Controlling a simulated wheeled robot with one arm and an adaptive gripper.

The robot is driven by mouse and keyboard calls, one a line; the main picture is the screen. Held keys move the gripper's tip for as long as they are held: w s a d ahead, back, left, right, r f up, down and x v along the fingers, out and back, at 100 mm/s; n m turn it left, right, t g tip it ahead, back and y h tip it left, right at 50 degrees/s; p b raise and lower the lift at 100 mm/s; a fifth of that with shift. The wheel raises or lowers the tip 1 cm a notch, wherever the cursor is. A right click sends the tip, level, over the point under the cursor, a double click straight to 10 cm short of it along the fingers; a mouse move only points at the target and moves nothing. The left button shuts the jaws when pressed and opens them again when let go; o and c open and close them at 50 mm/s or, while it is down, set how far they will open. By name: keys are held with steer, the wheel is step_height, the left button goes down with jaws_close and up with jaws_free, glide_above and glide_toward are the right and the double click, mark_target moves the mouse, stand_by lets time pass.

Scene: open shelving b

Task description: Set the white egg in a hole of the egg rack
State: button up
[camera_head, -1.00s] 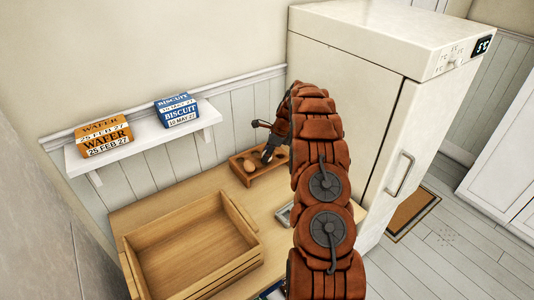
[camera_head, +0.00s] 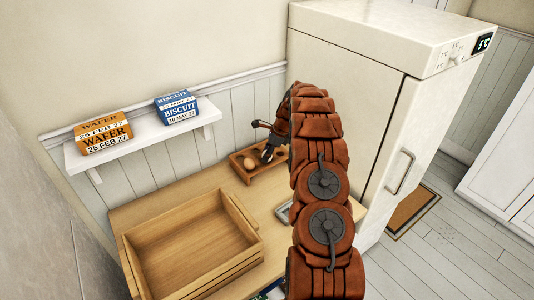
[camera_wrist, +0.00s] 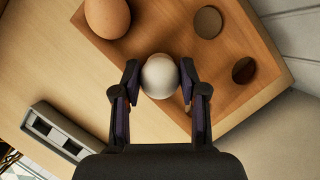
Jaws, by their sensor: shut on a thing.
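The white egg (camera_wrist: 159,76) is between the two fingertips of my gripper (camera_wrist: 160,82) in the wrist view, and the fingers are shut on it. The egg is over the wooden egg rack (camera_wrist: 205,65), near its edge; I cannot tell whether it sits in a hole. Two empty holes show in the rack to the right of the egg. A brown egg (camera_wrist: 107,17) sits in the rack at upper left. In the head view the rack (camera_head: 243,175) stands at the back of the table, with the brown egg (camera_head: 249,163) in it and my gripper (camera_head: 268,152) at it.
A large empty wooden crate (camera_head: 190,247) fills the table's left front. A grey slotted object (camera_wrist: 62,130) lies on the table near the rack. A wall shelf (camera_head: 145,138) holds a wafer box (camera_head: 101,132) and a biscuit box (camera_head: 177,107). A white fridge (camera_head: 345,110) stands at right.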

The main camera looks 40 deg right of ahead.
steer(key=shift+f, duration=0.15)
steer(key=o, duration=0.8)
steer(key=v, duration=1.2)
